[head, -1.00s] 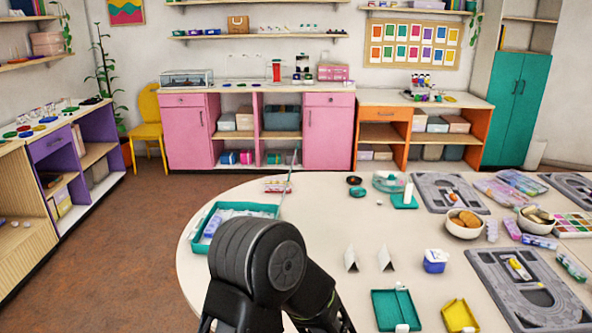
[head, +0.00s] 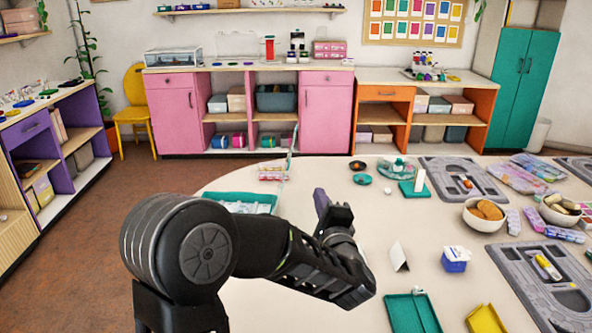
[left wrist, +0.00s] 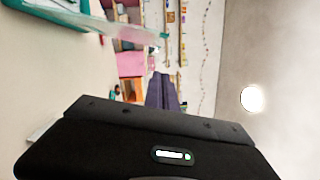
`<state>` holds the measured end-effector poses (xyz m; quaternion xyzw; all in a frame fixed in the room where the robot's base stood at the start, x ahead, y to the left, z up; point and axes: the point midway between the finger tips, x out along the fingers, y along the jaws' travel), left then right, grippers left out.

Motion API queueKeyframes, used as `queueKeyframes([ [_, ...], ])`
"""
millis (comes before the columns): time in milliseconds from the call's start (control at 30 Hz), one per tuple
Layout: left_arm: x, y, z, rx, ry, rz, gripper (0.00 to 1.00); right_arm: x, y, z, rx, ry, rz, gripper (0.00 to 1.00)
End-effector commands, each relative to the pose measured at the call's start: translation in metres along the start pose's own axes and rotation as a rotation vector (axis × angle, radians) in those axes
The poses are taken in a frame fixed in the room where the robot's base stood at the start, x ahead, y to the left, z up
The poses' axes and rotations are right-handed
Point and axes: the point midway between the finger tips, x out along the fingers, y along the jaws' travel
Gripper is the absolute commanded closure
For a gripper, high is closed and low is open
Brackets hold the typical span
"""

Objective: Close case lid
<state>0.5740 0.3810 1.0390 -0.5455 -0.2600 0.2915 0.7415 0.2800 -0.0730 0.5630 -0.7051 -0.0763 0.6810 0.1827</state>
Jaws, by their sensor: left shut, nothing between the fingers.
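A small case (head: 271,174) with pinkish contents sits at the far left edge of the round table in the head view. Its clear lid (head: 293,142) stands upright, open, at the case's right end. In the left wrist view, turned sideways, a clear panel (left wrist: 115,31) with a teal tip rises from the table and looks like this lid. My left gripper (head: 321,199) is shut and empty, its purple fingers in front of and right of the case, apart from it. The fingers also show in the left wrist view (left wrist: 161,90). My right gripper is not in view.
A teal tray (head: 240,197) lies just in front of the case, partly behind my left arm. A white tent card (head: 398,256) and a blue-and-white tub (head: 455,260) stand to the right. A bowl (head: 484,214) and grey boards lie further right.

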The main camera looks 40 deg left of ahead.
Motion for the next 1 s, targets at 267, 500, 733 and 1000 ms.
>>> queueKeyframes([
  [267, 0.001, 0.000, -0.001, -0.002, 0.003, 0.000, 1.00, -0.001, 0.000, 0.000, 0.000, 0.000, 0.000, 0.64],
  [500, 0.019, 0.000, -0.001, -0.002, 0.001, 0.001, 1.00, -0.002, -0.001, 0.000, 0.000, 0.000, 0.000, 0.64],
  [733, 0.059, 0.000, 0.000, -0.002, 0.001, 0.001, 1.00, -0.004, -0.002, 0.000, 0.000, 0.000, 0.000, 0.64],
  [1000, 0.104, -0.001, 0.011, -0.003, 0.000, 0.001, 1.00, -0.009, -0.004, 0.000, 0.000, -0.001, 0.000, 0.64],
])
